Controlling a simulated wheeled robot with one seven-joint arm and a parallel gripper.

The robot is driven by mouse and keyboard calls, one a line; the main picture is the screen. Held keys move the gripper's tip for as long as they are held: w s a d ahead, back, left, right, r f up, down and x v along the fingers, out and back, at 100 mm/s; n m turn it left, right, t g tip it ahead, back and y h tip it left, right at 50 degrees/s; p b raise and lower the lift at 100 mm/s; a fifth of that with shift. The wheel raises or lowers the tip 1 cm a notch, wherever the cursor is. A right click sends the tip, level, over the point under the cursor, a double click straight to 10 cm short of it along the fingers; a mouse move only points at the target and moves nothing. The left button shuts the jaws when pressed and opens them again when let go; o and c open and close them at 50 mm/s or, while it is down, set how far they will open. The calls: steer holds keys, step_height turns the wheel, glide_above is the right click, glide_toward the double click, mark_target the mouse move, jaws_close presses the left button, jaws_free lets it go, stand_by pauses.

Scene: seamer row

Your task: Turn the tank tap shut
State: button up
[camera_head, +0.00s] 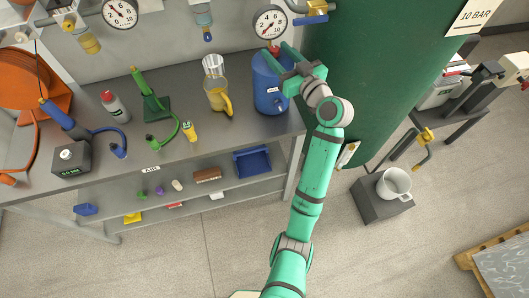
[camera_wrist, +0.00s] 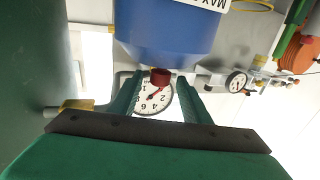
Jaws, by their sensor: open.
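The tall green tank (camera_head: 370,70) stands right of the bench and bears a "10 BAR" sign. A yellow fitting (camera_head: 425,135) with a bent spout sits to the right of the tank's lower part. A blue-handled brass valve (camera_head: 318,7) is at the top, left of the tank. I cannot tell for sure which is the tank tap. My gripper (camera_head: 276,54) is open at the top of a blue canister (camera_head: 268,90). In the wrist view, a small red part (camera_wrist: 160,77) on the canister (camera_wrist: 170,30) shows between the fingers; contact is unclear.
A round gauge (camera_head: 270,22) is behind my gripper. A pitcher (camera_head: 218,98), a green stand (camera_head: 155,105) and other items stand on the grey bench (camera_head: 100,160). A mug (camera_head: 393,183) sits on a dark block (camera_head: 370,205). A pallet (camera_head: 500,265) lies lower right. The middle floor is clear.

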steer(key=shift+s+a+m+t+h, duration=0.15)
steer(key=shift+m+t+h, duration=0.45)
steer(key=shift+m+h, duration=0.6)
steer(key=shift+w+a+m+t+h, duration=0.1)
steer(key=shift+a+m+t+h, duration=0.15)
steer(key=shift+m+t+h, duration=0.9)
steer(key=shift+s+a+m+g+h, duration=0.15)
steer(key=shift+m+h, duration=0.4)
steer(key=shift+h, duration=0.65)
steer(key=shift+w+a+m+h, duration=0.1)
steer(key=shift+m+h, duration=0.45)
steer(key=shift+h, duration=0.6)
steer(key=shift+s+a+m+g+h, duration=0.15)
steer(key=shift+m+h, duration=0.4)
steer(key=shift+h, duration=0.65)
steer(key=s+a, duration=0.1)
steer(key=s, duration=1)
steer(key=s+f+n+g+y, duration=0.1)
steer(key=s+f, duration=1.2)
steer(key=f, duration=0.2)
steer(key=shift+a+f+y, duration=0.2)
steer(key=shift+f+y, duration=0.05)
steer(key=shift+y, duration=0.05)
steer(key=shift+s, duration=0.15)
